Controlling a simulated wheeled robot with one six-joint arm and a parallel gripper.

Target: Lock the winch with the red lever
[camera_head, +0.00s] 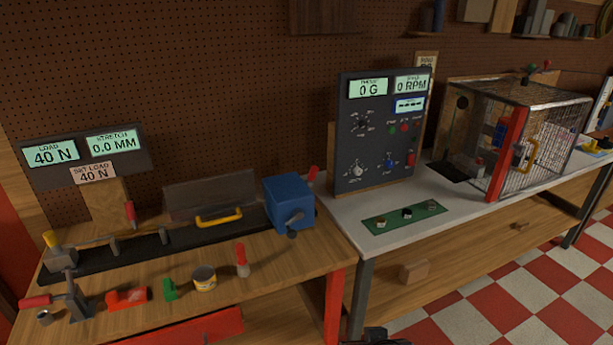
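The winch looks to be the blue box (285,200) at the right end of the left bench, with a grey crank on its front. A small red lever (313,174) stands up at the box's back right corner; its base is hidden behind the box. I cannot tell whether it is locked. Another red handle (130,212) stands upright by the rig's left part. The load display (51,154) reads 40 N and the stretch display (112,144) reads 0.0 mm. My gripper's fingers do not show; only a dark piece, perhaps of my arm, shows at the bottom edge.
A yellow handle (218,217) lies on the black rig base. A red-topped tool (242,262), a tin (205,278), and green and red blocks stand along the bench front. A dark control panel (378,135) and wire cage (540,140) stand on the right bench. Checkered floor is clear at lower right.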

